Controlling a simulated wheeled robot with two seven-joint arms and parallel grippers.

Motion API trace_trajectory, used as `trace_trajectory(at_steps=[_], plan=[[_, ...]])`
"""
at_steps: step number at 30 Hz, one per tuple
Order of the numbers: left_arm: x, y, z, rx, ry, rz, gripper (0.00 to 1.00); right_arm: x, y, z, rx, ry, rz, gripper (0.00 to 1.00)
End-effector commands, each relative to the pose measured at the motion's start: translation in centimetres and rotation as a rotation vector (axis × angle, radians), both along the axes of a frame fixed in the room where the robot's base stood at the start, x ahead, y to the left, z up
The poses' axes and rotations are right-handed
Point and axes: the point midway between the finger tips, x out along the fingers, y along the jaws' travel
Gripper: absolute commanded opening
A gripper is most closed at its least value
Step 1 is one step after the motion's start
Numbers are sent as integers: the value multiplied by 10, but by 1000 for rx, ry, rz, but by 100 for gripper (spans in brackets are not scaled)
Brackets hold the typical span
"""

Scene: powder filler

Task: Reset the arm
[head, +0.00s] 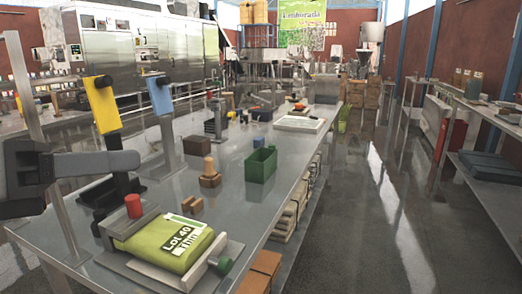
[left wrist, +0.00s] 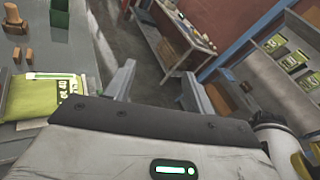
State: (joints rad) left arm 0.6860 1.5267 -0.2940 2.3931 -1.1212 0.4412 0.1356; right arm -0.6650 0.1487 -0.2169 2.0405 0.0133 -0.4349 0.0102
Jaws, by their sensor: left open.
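My left gripper (head: 100,163) is at the left of the head view, raised over the near left end of the steel table (head: 225,160). In the left wrist view its two fingers (left wrist: 158,85) stand apart with nothing between them. My right gripper is not in view.
A yellow device (head: 102,105) and a blue device (head: 160,95) stand on posts near my left arm. A green bin (head: 260,165), wooden blocks (head: 209,178) and a white tray (head: 299,123) are on the table. The aisle floor (head: 365,210) at right is clear, with shelves beyond.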

Motion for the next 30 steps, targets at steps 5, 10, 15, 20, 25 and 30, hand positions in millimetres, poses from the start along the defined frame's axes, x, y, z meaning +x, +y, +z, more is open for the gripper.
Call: trace_trajectory(at_steps=[5, 10, 15, 20, 25, 30], plan=[[3, -21, 9, -358, 87, -65, 54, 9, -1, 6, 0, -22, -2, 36], [21, -14, 12, -825, 237, -24, 54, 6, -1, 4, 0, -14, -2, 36], [65, 42, -52, -1483, 530, 293, 54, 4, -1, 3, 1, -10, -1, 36], [69, 83, -166, -1875, 796, 738, 54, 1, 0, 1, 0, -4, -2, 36], [25, 92, -283, -2078, 1054, 1233, 54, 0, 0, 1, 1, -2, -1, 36], [-28, 80, -352, -2121, 1241, 1596, 54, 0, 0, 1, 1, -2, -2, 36]])
